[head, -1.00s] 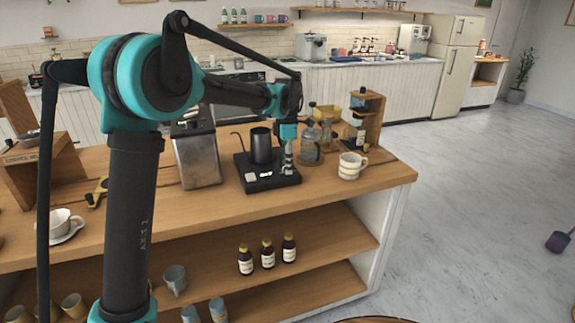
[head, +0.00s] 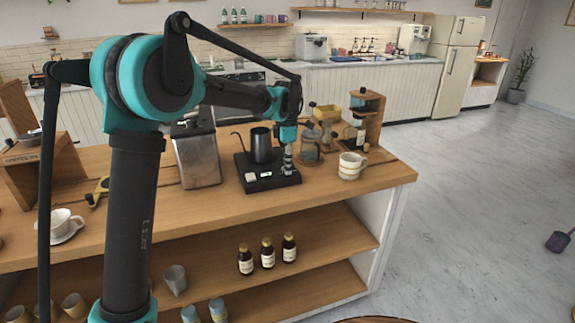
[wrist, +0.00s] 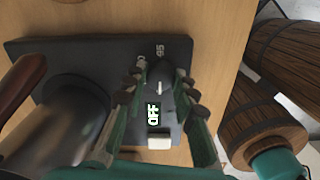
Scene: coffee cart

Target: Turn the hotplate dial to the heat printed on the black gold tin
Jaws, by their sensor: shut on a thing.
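The black hotplate (head: 285,181) sits on the cart top with a dark gooseneck kettle (head: 261,145) on it. My gripper (head: 287,165) points down at the right part of the hotplate. In the wrist view, the fingers of my gripper (wrist: 163,92) are closed around the dark dial (wrist: 159,76), one on each side. A white pointer mark shows on the dial. The display (wrist: 153,115) reads OFF, and a printed 95 shows beyond the dial; another number is partly hidden by a finger. I cannot make out a black gold tin or its print.
A metal container (head: 198,158) stands left of the hotplate. A glass server (head: 310,146), a striped mug (head: 351,166) and a wooden stand (head: 372,115) stand to the right.

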